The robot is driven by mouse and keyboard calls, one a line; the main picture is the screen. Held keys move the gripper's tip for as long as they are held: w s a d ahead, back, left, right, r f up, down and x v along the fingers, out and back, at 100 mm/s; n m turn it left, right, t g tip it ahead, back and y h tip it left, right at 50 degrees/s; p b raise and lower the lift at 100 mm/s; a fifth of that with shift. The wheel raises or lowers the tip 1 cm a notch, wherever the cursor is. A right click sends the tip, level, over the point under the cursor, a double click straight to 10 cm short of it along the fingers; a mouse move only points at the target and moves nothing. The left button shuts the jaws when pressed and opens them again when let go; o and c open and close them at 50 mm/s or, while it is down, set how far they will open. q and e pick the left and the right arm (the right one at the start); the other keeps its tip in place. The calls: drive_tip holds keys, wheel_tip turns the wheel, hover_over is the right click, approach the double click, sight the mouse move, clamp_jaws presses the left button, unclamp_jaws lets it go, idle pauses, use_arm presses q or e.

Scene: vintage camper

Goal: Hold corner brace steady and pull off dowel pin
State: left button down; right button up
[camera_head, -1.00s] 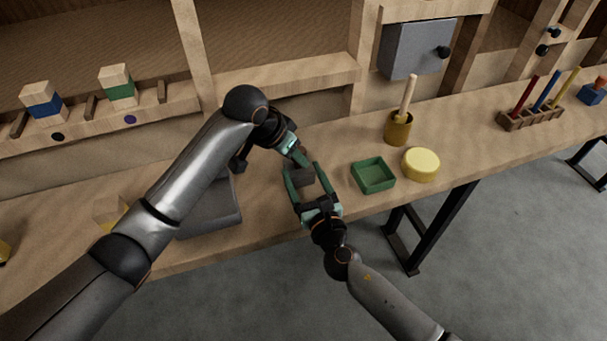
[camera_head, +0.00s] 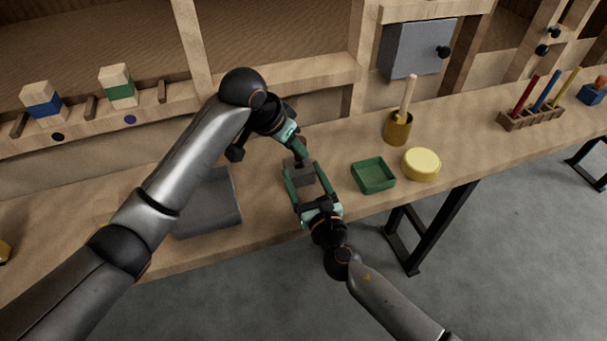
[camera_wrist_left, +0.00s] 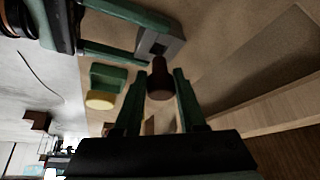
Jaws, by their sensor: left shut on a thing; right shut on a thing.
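The corner brace (camera_head: 299,178) is a small grey block above the bench near its front edge; it also shows in the left wrist view (camera_wrist_left: 172,46). My right gripper (camera_head: 301,174) is shut on the brace, one green finger on each side. The dowel pin (camera_wrist_left: 159,82) is a dark brown cylinder between the fingers of my left gripper (camera_wrist_left: 157,92), which is shut on it. The pin's far end lies at the brace in the wrist view; whether it still sits inside cannot be told. In the head view my left gripper (camera_head: 299,150) is just above the brace and hides most of the pin.
A green tray (camera_head: 373,174) and a yellow round lid (camera_head: 421,164) stand to the right. Behind them is a brown cup with a stick (camera_head: 398,129). A grey sloped block (camera_head: 208,207) lies to the left, partly behind my left arm. A wooden rack (camera_head: 531,117) holds coloured sticks.

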use_arm(q)
drive_tip(key=shift+r, duration=0.1)
drive_tip(key=shift+r, duration=1.95)
use_arm(e)
drive_tip(key=o, duration=1.6)
drive_tip(key=shift+c, duration=0.2)
drive_tip(key=v, duration=1.2)
use_arm(q)
drive_tip(key=shift+s+f, duration=0.1)
use_arm(e)
drive_tip(key=shift+s, duration=0.15)
